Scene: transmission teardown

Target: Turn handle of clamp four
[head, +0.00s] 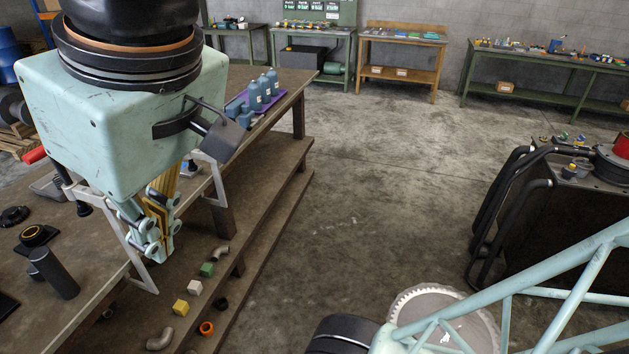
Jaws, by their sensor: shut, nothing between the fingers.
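My gripper (158,256), with a pale green body and gold finger pads, points down over the edge of the long brown workbench. Its fingers are together and hold nothing. A light grey angular frame (143,277), which looks like a clamp, is at the bench edge beside and partly behind the fingers. Another similar grey frame (218,185) shows farther along the edge, partly hidden by my gripper. I see no readable number on either, so I cannot tell which is clamp four. Their handles are mostly hidden, and I cannot tell whether my fingers touch one.
A dark cylinder (56,273) and black rings (36,237) lie on the workbench (105,265). Blue bottles (263,86) stand at its far end. The lower shelf holds small coloured blocks (181,308) and pipe elbows (160,339). The floor to the right (370,180) is clear.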

